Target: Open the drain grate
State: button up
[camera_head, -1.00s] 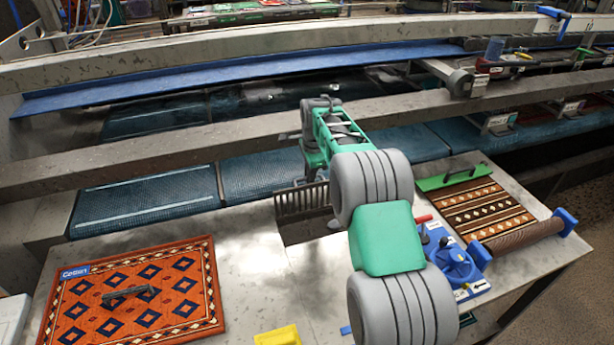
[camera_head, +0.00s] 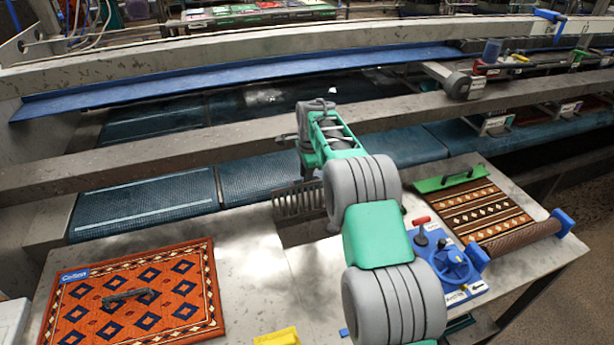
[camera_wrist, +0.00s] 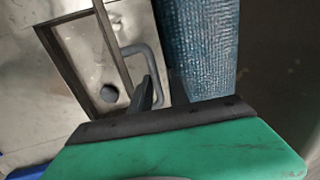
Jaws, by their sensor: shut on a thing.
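The drain grate (camera_head: 298,203), a dark slotted panel, stands raised and tilted at the back of the drain opening (camera_head: 310,236) in the worktop. My gripper (camera_wrist: 163,92) is shut on the grate's grey U-shaped handle (camera_wrist: 138,48) in the wrist view. In the head view, my arm partly covers the grate and its right side, and the fingertips are hidden. The wrist view also shows the open drain basin with a round dark hole (camera_wrist: 109,93).
An orange patterned rug sample (camera_head: 135,295) lies at left and a brown one (camera_head: 470,215) at right. A blue valve wheel (camera_head: 455,265), a red-handled lever (camera_head: 421,230) and a yellow block (camera_head: 277,337) are near. Blue conveyor belts (camera_head: 145,203) run behind.

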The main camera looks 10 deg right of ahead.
jog(key=shift+o, duration=0.7)
jog(key=shift+w+r, duration=0.15)
jog(key=shift+w, duration=0.15)
jog(key=shift+o, duration=1.3)
jog(key=shift+s, duration=0.1)
jog(key=b+v, duration=0.1)
jog(key=v, duration=0.6)
jog(key=shift+r+b, duration=0.3)
jog(key=shift+r, duration=0.05)
